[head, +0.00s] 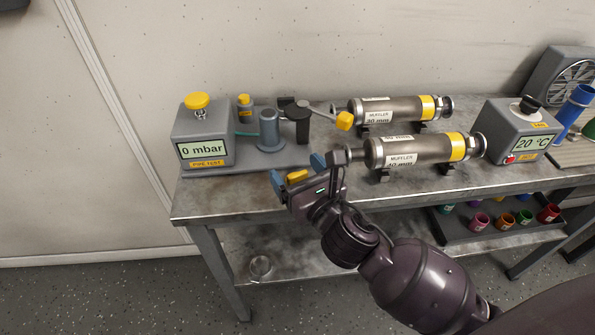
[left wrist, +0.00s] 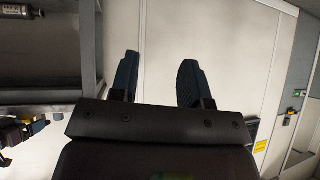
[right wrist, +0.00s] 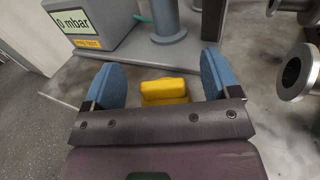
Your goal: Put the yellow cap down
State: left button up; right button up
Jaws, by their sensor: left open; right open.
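The yellow cap (right wrist: 165,91) sits between the two blue fingers of my right gripper (right wrist: 161,85), with a gap on each side. It also shows in the head view (head: 297,176), near the front edge of the metal bench (head: 215,196). My right gripper (head: 298,173) is open around the cap. The cap's underside is hidden by the gripper, so I cannot see its contact with the bench. My left gripper (left wrist: 158,78) is open and empty in the left wrist view, facing a pale wall; it is not in the head view.
A pipe-test stand with a 0 mbar box (head: 203,140) and a yellow-handled lever (head: 344,121) stands behind my right gripper. Two mufflers (head: 415,151) (head: 395,110) lie to its right, the front one close. A 20 °C box (head: 517,131) stands farther right.

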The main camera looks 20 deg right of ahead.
jog(key=s+d+p, duration=0.1)
jog(key=s, duration=1)
jog(key=shift+s+d+r, duration=0.2)
jog(key=shift+s+r, duration=0.1)
jog(key=shift+s, duration=0.1)
jog(key=shift+f, duration=0.1)
jog(key=s+d+f+m+g, duration=0.2)
jog(key=s+f+m, duration=0.3)
jog(key=m, duration=0.7)
jog(key=s+d+f+m+g+h, duration=0.1)
jog(key=s+d+f+m+g, duration=0.2)
jog(key=f+m, duration=0.5)
jog(key=s+d+f+m+g, duration=0.2)
jog(key=s+f+m, duration=0.5)
jog(key=m, duration=0.8)
jog(key=shift+s+d+f+m+g+h, duration=0.15)
jog(key=shift+s+d+m+g+h, duration=0.2)
jog(key=shift+d, duration=0.55)
